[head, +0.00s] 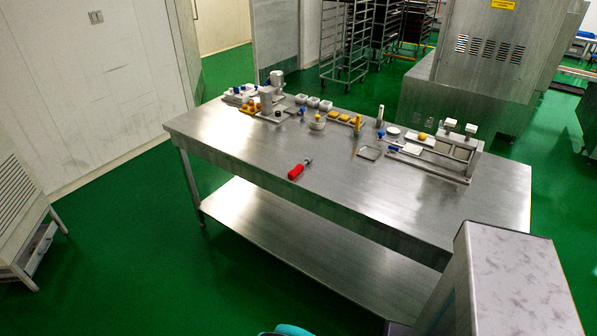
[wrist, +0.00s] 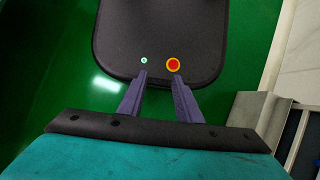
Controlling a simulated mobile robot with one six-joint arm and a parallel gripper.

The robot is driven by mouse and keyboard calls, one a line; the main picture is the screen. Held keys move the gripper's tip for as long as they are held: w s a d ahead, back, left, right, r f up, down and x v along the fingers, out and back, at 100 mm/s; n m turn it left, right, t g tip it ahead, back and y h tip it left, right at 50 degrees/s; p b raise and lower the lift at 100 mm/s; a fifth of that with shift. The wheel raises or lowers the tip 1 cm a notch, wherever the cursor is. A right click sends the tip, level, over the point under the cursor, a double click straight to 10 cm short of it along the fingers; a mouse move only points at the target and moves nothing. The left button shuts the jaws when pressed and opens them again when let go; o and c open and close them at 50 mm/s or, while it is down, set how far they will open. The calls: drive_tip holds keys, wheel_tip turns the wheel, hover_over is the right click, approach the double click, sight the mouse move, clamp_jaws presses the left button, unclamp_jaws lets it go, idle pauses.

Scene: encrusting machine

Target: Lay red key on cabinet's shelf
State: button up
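A red key (head: 299,169), with a thick red handle and a short metal shaft, lies on the steel table (head: 240,150), near the middle of its front half. A pale louvred cabinet (head: 22,222) stands at the left edge, partly cut off, with an opening low in its front; its shelf is not clearly visible. My gripper (wrist: 159,82) shows in the wrist view with its two purple fingers apart and nothing between them. It points over my own dark base, away from the key.
Small containers and yellow pieces (head: 345,118) line the table's back side, with a metal fixture (head: 455,150) at its right. A lower shelf (head: 290,240) runs under the table. A grey patterned box (head: 515,275) stands at front right. Green floor is clear at left.

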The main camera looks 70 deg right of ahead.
drive_tip(key=o, duration=0.4)
drive_tip(key=shift+c, duration=0.2)
drive_tip(key=w+d+r+m+t+h+b, duration=0.1)
drive_tip(key=w+d+r+m+h, duration=0.3)
drive_tip(key=d, duration=0.8)
drive_tip(key=w+d+r+m+t+h+b, duration=0.1)
drive_tip(key=w+d+r+m, duration=0.3)
drive_tip(key=d, duration=0.7)
drive_tip(key=w+d+r+m+t+h+b, duration=0.15)
drive_tip(key=w+d, duration=0.45)
drive_tip(key=d, duration=0.6)
drive_tip(key=m+g+h+b, duration=0.2)
drive_tip(key=m+h, duration=0.8)
drive_tip(key=m, duration=0.2)
approach(299, 166)
drive_tip(key=a+r, duration=0.1)
drive_tip(key=a, duration=0.1)
drive_tip(key=shift+w+a+r+n+y, duration=0.1)
drive_tip(key=shift+w+a+n+y, duration=0.15)
drive_tip(key=shift+w+y, duration=0.1)
drive_tip(key=shift+p+x, duration=1.45)
drive_tip(key=shift+x, duration=2.9)
